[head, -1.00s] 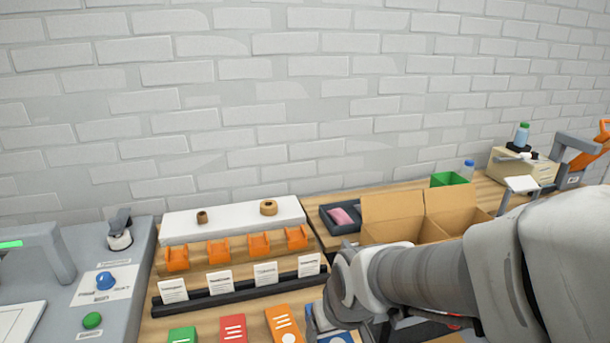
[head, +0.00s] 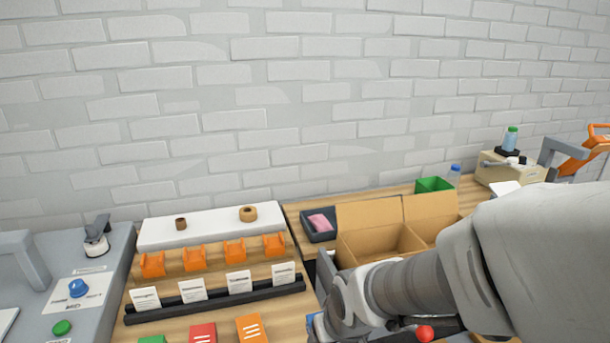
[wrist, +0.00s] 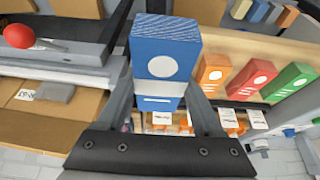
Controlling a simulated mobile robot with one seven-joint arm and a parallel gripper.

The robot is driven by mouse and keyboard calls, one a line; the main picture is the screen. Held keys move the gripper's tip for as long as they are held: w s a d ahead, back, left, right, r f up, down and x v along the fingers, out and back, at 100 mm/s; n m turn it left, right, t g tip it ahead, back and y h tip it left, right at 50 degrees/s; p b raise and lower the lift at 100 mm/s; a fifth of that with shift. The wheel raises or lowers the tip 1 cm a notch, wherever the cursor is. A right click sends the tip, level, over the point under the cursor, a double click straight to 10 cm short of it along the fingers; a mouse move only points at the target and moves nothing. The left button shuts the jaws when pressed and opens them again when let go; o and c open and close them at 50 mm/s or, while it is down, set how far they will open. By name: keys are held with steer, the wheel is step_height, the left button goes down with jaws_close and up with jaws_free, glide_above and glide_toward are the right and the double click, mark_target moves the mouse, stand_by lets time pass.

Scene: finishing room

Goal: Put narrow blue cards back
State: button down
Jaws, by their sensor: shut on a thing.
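A blue card pack (wrist: 166,50) with a white circle stands between the fingers of my gripper (wrist: 162,92) in the wrist view. My gripper is shut on it. In the head view only a sliver of blue (head: 317,327) shows beside my wrist, and my fingers are hidden. Orange (wrist: 212,72), red (wrist: 251,79) and green (wrist: 289,81) packs stand in a row to the right of the blue one in the wrist view. The head view shows the tops of the orange (head: 251,330), red (head: 203,334) and green (head: 152,339) packs at its bottom edge.
A black rail with white labels (head: 215,299) and orange holders (head: 234,250) lie behind the packs. An open two-part cardboard box (head: 375,243) and a dark tray (head: 318,236) with a pink thing are to the right. A red ball (wrist: 18,36) is near my arm.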

steer(key=shift+w+a+f+p, duration=0.15)
steer(key=shift+w+p, duration=0.25)
steer(key=shift+p, duration=0.5)
steer(key=w+a+f, duration=0.1)
steer(key=w+f, duration=0.1)
steer(key=w, duration=0.1)
steer(key=w+a+f+b, duration=0.1)
steer(key=w+f, duration=0.1)
steer(key=w, duration=0.1)
steer(key=w+a+f+b, duration=0.1)
steer(key=w+f, duration=0.1)
steer(key=w, duration=0.1)
steer(key=shift+f, duration=0.1)
steer(key=shift+f+b, duration=0.35)
steer(key=shift+f, duration=1.55)
steer(key=shift+f, duration=0.2)
steer(key=shift+c, duration=0.2)
jaws_free()
steer(key=shift+d, duration=0.1)
steer(key=shift+r, duration=0.1)
